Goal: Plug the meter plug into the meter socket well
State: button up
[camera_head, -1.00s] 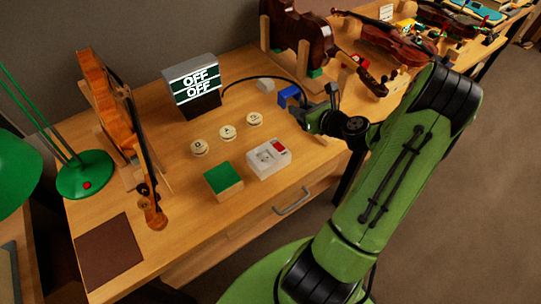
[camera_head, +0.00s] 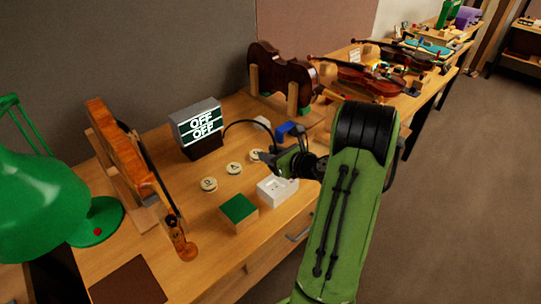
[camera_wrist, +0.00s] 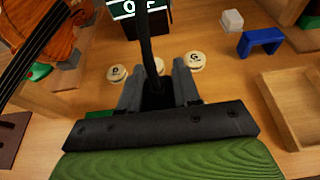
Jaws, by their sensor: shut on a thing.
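The meter (camera_head: 203,140) is a dark box with a lit display reading OFF OFF, at the back of the bench; its lower part shows at the top of the wrist view (camera_wrist: 140,10). A black cable (camera_wrist: 147,45) runs from it to my gripper (camera_wrist: 157,82). My gripper is shut on the dark meter plug (camera_wrist: 157,97), which is mostly hidden between the fingers. The white socket box (camera_head: 270,193) with its recessed well sits on the bench. In the head view, my gripper (camera_head: 271,160) appears just behind and above it, apart from the well. The wrist view does not show the socket.
A green-topped block (camera_head: 238,210) stands left of the socket box. Several round lettered discs (camera_head: 234,168) lie behind it. A blue bracket (camera_head: 287,130) and a white block (camera_wrist: 232,20) are farther back. A violin (camera_head: 130,155) and green lamp (camera_head: 45,205) stand left.

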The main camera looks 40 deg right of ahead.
jog(key=shift+a+r+p, duration=0.15)
jog(key=shift+a+p, duration=0.1)
jog(key=shift+p, duration=0.05)
notch_tip(320, 180, down, 6)
jog(key=b, duration=0.4)
jog(key=shift+d, duration=0.1)
jog(key=shift+p, duration=0.55)
dwell(1.1)
jog(key=shift+f+b, duration=1.05)
jog(key=shift+f, duration=0.35)
jog(key=o, duration=1.1)
jog(key=shift+c, duration=0.2)
jog(key=shift+s, duration=0.1)
